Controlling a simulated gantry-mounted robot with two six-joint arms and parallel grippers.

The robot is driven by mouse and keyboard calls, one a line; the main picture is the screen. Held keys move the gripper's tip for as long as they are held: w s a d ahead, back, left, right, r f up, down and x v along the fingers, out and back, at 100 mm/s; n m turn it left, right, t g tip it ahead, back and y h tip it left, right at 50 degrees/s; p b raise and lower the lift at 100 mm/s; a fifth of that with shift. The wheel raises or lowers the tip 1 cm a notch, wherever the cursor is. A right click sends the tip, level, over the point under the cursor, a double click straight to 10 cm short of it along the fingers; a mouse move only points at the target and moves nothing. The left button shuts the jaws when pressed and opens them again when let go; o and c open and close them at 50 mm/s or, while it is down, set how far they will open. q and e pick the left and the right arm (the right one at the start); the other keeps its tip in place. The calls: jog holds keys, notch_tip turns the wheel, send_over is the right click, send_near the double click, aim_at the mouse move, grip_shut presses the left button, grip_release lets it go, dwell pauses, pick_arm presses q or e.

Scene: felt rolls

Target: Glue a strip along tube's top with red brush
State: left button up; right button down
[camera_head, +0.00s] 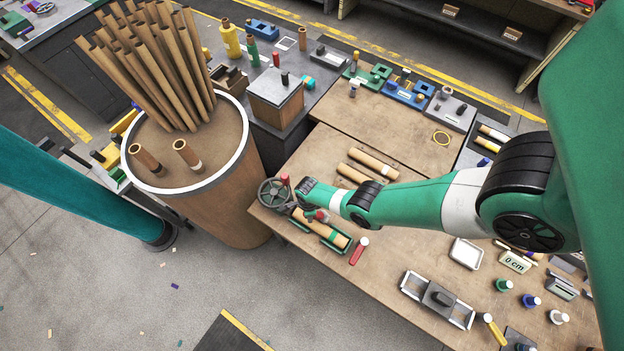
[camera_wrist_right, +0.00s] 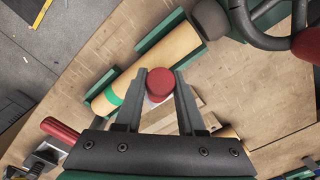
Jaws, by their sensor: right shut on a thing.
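My right gripper (camera_wrist_right: 160,88) is shut on a red round-topped handle (camera_wrist_right: 159,81), which looks like the red brush. The brush's lower end is hidden, so I cannot tell whether it touches the tube. My left gripper is out of view.
A handwheel (camera_head: 275,193) with a red knob stands close to the tube's far end. A red-handled item (camera_head: 358,250) lies right of the cradle. More tubes (camera_head: 372,164) lie behind my wrist. A big drum (camera_head: 222,205) holding several tubes stands left of the table.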

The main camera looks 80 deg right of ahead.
jog(key=shift+s, duration=0.1)
jog(key=shift+s+a+r+p, duration=0.1)
jog(key=shift+s+a+p, duration=0.2)
jog(key=shift+s+p, duration=0.4)
jog(key=shift+s+a, duration=0.3)
jog(key=shift+s, duration=0.4)
jog(key=shift+s+a+p, duration=0.35)
jog(key=shift+s+p, duration=0.4)
jog(key=shift+s, duration=0.15)
jog(key=shift+s+a+f, duration=0.1)
jog(key=shift+s+f, duration=0.05)
jog(key=shift+f, duration=0.05)
